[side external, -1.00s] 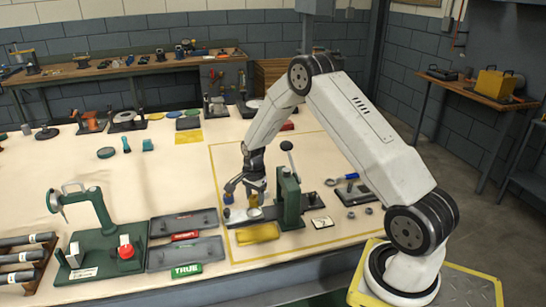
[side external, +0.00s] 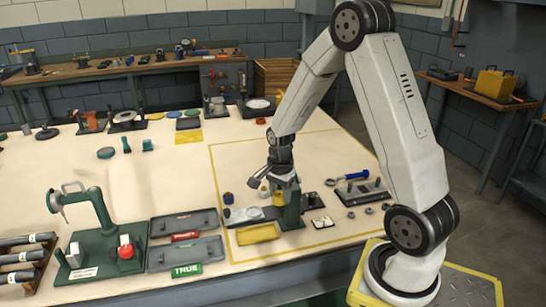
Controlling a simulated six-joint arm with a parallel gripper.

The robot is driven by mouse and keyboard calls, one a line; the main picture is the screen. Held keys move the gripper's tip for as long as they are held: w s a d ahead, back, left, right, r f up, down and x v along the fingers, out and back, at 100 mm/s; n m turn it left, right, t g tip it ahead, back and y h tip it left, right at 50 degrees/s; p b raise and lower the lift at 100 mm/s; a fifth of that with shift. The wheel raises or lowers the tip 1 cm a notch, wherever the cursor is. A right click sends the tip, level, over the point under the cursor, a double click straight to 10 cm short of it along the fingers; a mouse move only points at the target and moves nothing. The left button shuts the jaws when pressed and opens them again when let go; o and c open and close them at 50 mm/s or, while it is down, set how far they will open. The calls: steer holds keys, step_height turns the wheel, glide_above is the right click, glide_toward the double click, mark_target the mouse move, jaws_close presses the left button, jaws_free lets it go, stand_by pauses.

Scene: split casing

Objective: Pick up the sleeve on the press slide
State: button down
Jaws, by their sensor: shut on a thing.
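My gripper (side external: 264,187) is beside the green press (side external: 291,205), its fingers just left of the column. It is shut on a small pale yellowish piece, which looks like the sleeve (side external: 264,191); the fingers hide part of it. The piece appears above the grey press slide (side external: 240,214), though the exact gap cannot be told. A small blue and gold part (side external: 227,198) stands at the slide's left end, apart from my gripper. My wrist covers the top of the press, and its lever is hidden.
A yellow block (side external: 257,234) lies in front of the press. Grey trays (side external: 186,254) and a green stand (side external: 95,240) are to the left. A dark plate with a blue-handled tool (side external: 357,176) lies to the right.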

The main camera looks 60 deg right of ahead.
steer(key=shift+s+a+r, duration=0.2)
steer(key=shift+s+r, duration=0.1)
steer(key=shift+s, duration=0.35)
